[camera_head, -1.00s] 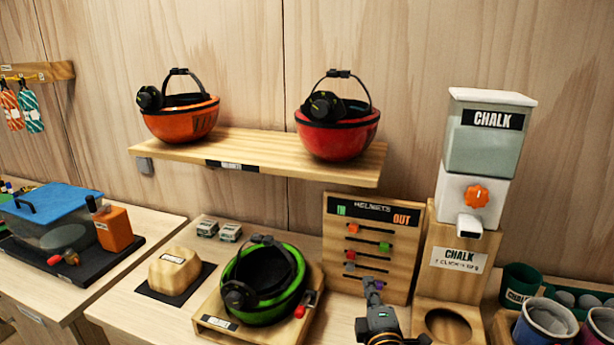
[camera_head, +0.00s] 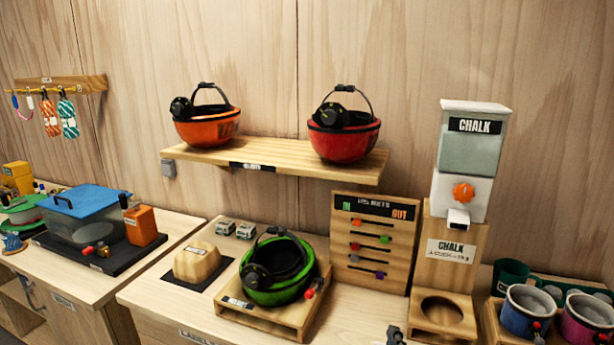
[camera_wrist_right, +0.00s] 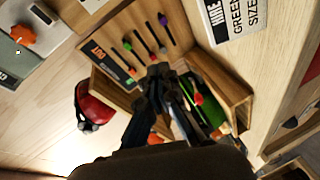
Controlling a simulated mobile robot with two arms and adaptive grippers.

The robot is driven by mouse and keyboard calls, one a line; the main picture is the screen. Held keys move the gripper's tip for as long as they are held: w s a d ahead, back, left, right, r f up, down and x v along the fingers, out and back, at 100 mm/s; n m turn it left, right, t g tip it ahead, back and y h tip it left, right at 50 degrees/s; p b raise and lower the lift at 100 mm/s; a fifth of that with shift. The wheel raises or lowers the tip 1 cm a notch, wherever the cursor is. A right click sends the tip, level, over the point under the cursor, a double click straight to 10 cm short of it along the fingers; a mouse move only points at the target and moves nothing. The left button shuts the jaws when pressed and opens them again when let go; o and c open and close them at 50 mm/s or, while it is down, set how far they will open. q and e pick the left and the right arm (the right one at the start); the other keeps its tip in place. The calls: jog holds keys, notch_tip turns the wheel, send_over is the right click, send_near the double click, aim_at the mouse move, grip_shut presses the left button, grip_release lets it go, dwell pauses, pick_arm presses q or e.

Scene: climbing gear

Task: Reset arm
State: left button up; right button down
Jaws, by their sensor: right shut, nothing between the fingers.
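My right gripper (camera_head: 396,336) shows only at the bottom edge of the head view, below and in front of the slider board (camera_head: 345,262). It is shut with nothing in it. In the right wrist view its dark fingers (camera_wrist_right: 160,72) are together, with the slider board (camera_wrist_right: 92,82) beyond them. They look apart from the board and its beads. The board is marked IN and OUT and has several coloured beads on rods; a purple bead (camera_head: 379,275) sits at the right of the lowest rod. My left gripper is not in view.
A green helmet (camera_head: 285,295) rests on a wooden stand left of the board. The chalk dispenser (camera_head: 466,160) and its wooden stand (camera_head: 450,250) are at the right. Orange (camera_head: 203,131) and red (camera_head: 345,145) helmets sit on the wall shelf (camera_head: 275,163). Cups (camera_head: 527,310) stand at far right.

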jog(key=s+d+f+m+g+y, duration=0.1)
jog(key=s+f+m+g, duration=0.35)
jog(key=s, duration=0.65)
jog(key=s+d+f+m+g, duration=0.1)
jog(key=s+f+m+g, duration=0.35)
jog(key=s, duration=0.65)
jog(key=s+f+m+g+y, duration=0.1)
jog(key=s+f+m+g, duration=0.3)
jog(key=s, duration=0.7)
notch_tip(320, 180, down, 27)
jog(key=n+b, duration=0.1)
jog(key=b, duration=0.1)
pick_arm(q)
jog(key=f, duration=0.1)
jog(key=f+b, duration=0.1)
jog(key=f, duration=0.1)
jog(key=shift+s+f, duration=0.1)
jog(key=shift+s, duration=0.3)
pick_arm(e)
jog(key=s+d+f+g, duration=0.1)
jog(key=s+d+f, duration=0.2)
jog(key=s+f, duration=1.4)
jog(key=shift+s+d+f+n+g, duration=0.15)
jog(key=shift+s+f+n+g, duration=0.15)
jog(key=shift+f, duration=0.65)
